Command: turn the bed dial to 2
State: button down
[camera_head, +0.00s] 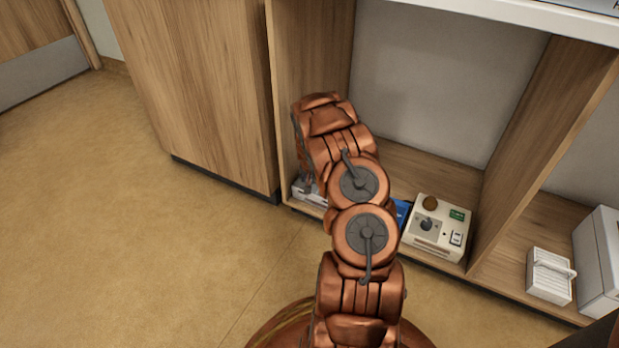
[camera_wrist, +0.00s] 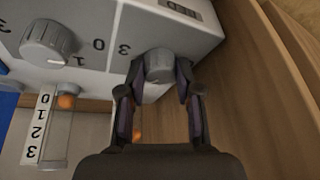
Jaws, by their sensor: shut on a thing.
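A light grey control box (camera_wrist: 105,18) fills the upper left of the wrist view. It has a label (camera_wrist: 180,8) that seems to read BED, close to the right-hand grey dial (camera_wrist: 160,64). My gripper (camera_wrist: 160,82) has its fingers on both sides of this dial and is shut on it. A 3 shows left of the dial; its pointer and other numbers are hidden or unclear. In the head view the box (camera_head: 308,191) shows only partly on the low shelf at the cabinet's left, and my arm hides the gripper.
A second grey dial (camera_wrist: 47,43) has its mark near 1. A wooden wall (camera_wrist: 245,85) stands close right of my gripper. A cream device (camera_head: 437,228) and white box (camera_head: 549,275) stand farther right. Floor at left is clear.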

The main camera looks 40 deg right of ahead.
jog(key=c, duration=0.8)
grip_release()
jog(key=shift+v, duration=6.05)
